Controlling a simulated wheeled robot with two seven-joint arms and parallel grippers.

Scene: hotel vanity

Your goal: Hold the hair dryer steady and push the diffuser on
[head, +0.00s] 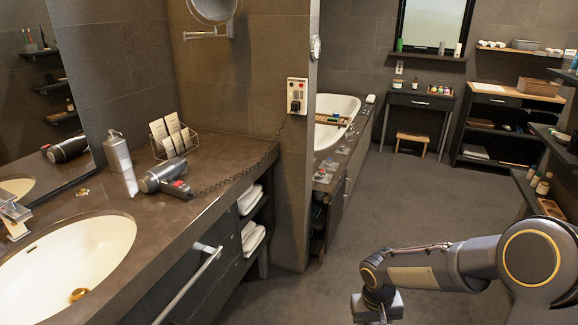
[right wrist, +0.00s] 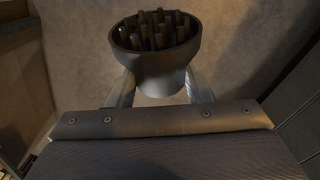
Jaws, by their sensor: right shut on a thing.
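The hair dryer (head: 163,177) lies on its side on the vanity counter, silver-grey with a dark handle and a red part; its coiled cord runs to the wall unit. The diffuser (right wrist: 156,55), a dark grey bowl with several prongs inside, is between the fingers of my right gripper (right wrist: 160,88) in the right wrist view. The gripper is shut on its narrow neck, with the prongs facing away from the palm. In the head view my right arm is at the lower right, over the floor and apart from the counter; its fingers are cut off below. My left gripper is not in view.
A soap dispenser (head: 117,151) and a card rack (head: 172,137) stand behind the dryer on the counter (head: 215,160). The sink (head: 70,260) is at the left. The wall unit (head: 297,96) holds the cord's end. The floor (head: 400,195) beyond the counter is clear.

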